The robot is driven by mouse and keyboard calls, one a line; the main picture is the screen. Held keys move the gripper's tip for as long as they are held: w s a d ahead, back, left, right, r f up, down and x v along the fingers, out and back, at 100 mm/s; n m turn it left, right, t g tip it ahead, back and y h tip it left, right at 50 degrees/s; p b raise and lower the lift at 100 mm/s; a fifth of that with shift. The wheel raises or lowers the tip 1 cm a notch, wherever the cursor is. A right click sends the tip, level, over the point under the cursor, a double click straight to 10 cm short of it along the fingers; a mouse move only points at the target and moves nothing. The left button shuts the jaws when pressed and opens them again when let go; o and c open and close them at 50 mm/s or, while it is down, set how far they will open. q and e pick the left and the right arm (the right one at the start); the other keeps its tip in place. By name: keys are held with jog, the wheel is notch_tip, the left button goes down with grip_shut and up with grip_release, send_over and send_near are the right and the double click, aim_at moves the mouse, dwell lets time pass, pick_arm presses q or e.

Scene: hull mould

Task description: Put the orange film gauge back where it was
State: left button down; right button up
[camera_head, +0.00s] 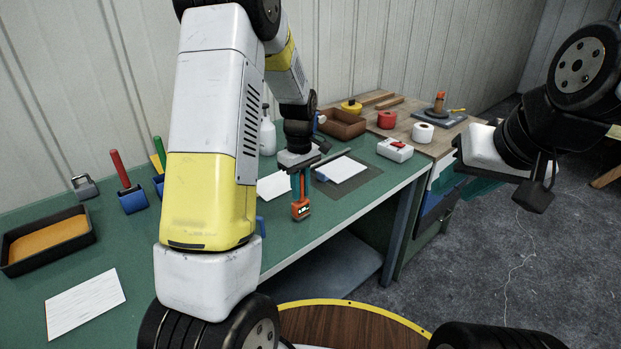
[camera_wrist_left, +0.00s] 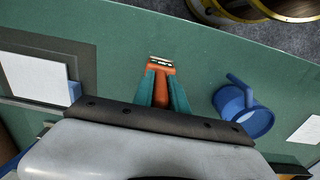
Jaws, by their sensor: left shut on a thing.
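The orange film gauge (camera_head: 301,209) is a small upright orange body with a dark display face. My left gripper (camera_head: 300,188) points down and its teal fingers are shut on the gauge, over the green bench near its front edge. In the left wrist view the gauge (camera_wrist_left: 160,88) sits between the teal fingers (camera_wrist_left: 163,92), over bare green surface. I cannot tell whether its lower end touches the bench.
A white sheet on a dark board (camera_head: 342,169) lies right of the gauge. A blue cup-like thing (camera_wrist_left: 243,112) stands close by. A black tray (camera_head: 48,242), rollers (camera_head: 131,198) and another sheet (camera_head: 85,304) are at the left.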

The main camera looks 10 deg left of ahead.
pick_arm(q)
jog(key=c, duration=1.3)
grip_release()
jog(key=shift+f, duration=0.1)
